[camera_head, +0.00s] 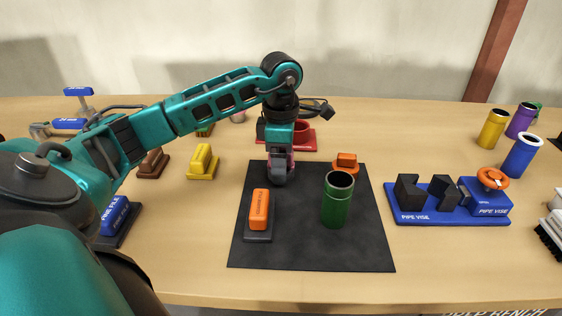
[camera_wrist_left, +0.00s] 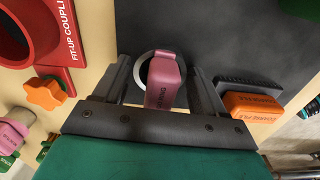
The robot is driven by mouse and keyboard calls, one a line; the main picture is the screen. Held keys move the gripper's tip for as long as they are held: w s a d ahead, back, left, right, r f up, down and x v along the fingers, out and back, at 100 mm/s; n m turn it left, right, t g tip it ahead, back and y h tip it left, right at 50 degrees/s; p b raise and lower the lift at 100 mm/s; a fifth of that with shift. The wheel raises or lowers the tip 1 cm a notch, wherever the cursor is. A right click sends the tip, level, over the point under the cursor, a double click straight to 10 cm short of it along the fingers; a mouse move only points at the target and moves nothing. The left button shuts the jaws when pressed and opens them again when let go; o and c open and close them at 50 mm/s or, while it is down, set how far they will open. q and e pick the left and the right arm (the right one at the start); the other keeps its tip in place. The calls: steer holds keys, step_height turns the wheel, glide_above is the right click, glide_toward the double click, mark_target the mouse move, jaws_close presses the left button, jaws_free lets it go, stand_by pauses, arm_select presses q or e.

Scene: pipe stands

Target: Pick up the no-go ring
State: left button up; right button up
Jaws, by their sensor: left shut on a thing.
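The no-go ring shows in the left wrist view as a pink lettered handle (camera_wrist_left: 163,85) with a pale metal ring around its far end. My left gripper (camera_wrist_left: 165,88) is shut on the pink handle, with a dark finger on either side. In the head view my left gripper (camera_head: 279,178) points down at the far part of the black mat (camera_head: 300,250), and only a sliver of pink shows beside it. Whether the ring touches the mat cannot be told. My right gripper is not in view.
A green pipe (camera_head: 336,200) stands on the mat, near an orange-handled tool (camera_head: 259,210) and another orange piece (camera_head: 346,162). A red fit-up coupling holder (camera_head: 303,138) is behind the gripper. A blue pipe vise (camera_head: 445,215) stands right. The mat's front is clear.

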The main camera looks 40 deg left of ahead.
arm_select(q)
steer(key=c, duration=0.3)
steer(key=shift+r, duration=0.1)
